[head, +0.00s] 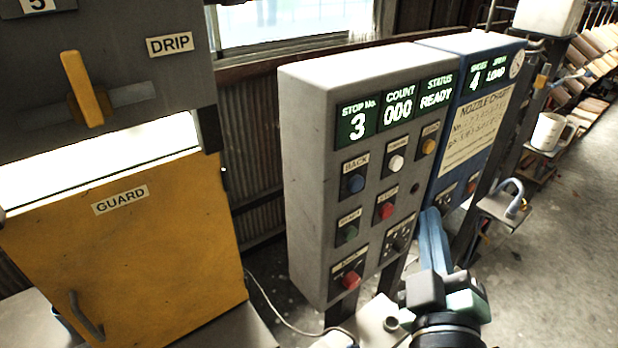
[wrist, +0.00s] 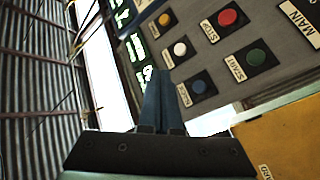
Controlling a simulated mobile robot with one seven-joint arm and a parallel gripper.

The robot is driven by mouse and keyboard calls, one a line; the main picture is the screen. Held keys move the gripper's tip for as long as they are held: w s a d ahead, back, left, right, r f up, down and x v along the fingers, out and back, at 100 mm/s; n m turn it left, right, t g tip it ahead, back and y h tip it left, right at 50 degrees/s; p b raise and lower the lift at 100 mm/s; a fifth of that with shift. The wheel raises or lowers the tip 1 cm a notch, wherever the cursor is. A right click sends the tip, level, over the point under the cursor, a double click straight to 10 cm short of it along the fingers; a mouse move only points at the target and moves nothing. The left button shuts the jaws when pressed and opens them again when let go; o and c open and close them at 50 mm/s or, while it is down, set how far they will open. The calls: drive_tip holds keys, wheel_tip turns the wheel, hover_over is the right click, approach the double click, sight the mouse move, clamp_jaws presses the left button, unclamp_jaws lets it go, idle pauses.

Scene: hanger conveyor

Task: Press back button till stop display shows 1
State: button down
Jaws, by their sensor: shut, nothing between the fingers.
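The grey control panel (head: 312,170) stands at the centre of the head view. Its stop display (head: 357,125) reads 3. The blue BACK button (head: 355,183) is at the panel's upper left, under its label. In the wrist view the blue button (wrist: 198,87) shows just right of my fingertips. My gripper (head: 431,214) has blue fingers, held together and empty. In the head view it is at the panel's lower right, clear of the BACK button. The fingers also show in the wrist view (wrist: 165,82). I cannot tell their exact distance from the panel.
Beside BACK are a white button (head: 396,163) and a yellow button (head: 428,146). Below are the green START (head: 349,234), red STOP (head: 386,210) and red MAIN switch (head: 350,282). A yellow guard (head: 130,250) stands left, a blue cabinet (head: 485,125) right.

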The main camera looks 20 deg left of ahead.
sight(358, 185)
drive_tip(key=shift+s+a+f+n, duration=0.15)
drive_tip(key=shift+f, duration=0.25)
drive_tip(key=shift+s+a+f+n, duration=0.1)
drive_tip(key=shift+f+n, duration=0.05)
drive_tip(key=shift+f, duration=0.25)
drive_tip(key=w+a+p, duration=0.5)
drive_tip(key=a+p, duration=0.1)
drive_tip(key=a, duration=0.1)
drive_tip(key=shift+a, duration=0.15)
drive_tip(key=shift+w+a+r, duration=0.1)
idle(1.7)
